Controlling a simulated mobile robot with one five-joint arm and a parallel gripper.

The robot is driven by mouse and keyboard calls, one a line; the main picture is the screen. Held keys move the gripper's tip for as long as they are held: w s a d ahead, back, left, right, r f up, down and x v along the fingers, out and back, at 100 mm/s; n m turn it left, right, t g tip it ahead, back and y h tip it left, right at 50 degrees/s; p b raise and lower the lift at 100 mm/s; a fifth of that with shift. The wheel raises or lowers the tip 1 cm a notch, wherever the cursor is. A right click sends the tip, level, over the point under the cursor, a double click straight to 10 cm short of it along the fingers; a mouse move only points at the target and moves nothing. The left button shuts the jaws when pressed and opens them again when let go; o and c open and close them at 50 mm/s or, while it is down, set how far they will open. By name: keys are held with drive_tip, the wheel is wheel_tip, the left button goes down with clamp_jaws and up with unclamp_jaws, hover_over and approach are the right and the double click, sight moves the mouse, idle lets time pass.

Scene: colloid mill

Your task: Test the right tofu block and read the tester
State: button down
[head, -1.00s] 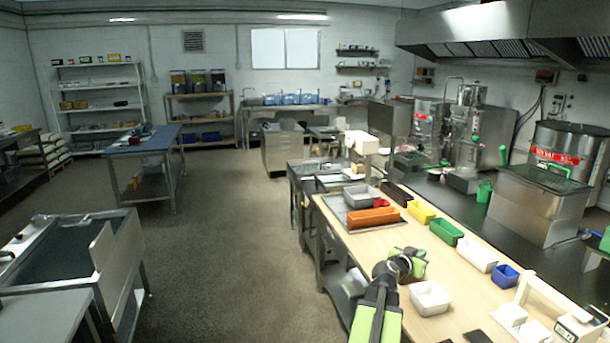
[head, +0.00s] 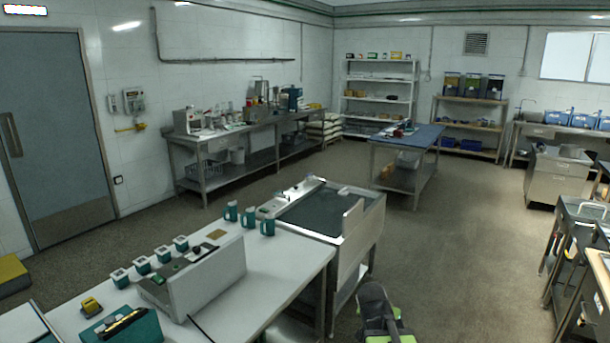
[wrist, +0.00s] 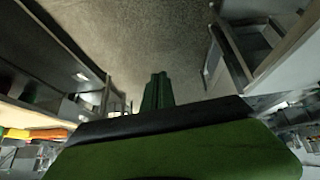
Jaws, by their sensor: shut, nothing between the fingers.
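The tofu blocks and the tester are not in either view now. My gripper (wrist: 157,92) shows in the wrist view as two dark green fingers pressed together, empty, pointing away over the bare floor. Nothing touches the fingertips. In the head view only part of my arm shows at the bottom, and the fingers cannot be made out there.
A white table (head: 285,255) with a grey case (head: 195,280) and several teal cups stands at the front left. A steel basin unit (head: 345,222) adjoins it. A blue-topped table (head: 408,137) stands further back. Open floor (head: 460,240) lies to the right.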

drive_tip(key=s+a+f+n+g+y, duration=0.2)
drive_tip(key=s+a+n, duration=0.1)
drive_tip(key=s+a, duration=0.2)
drive_tip(key=s+a+f+n+g+y, duration=0.2)
drive_tip(key=s+a+n+g, duration=0.1)
drive_tip(key=s+a, duration=0.3)
drive_tip(key=shift+a+n, duration=0.3)
drive_tip(key=shift+a, duration=0.2)
drive_tip(key=shift+r, duration=0.1)
drive_tip(key=shift+d, duration=0.1)
idle(0.4)
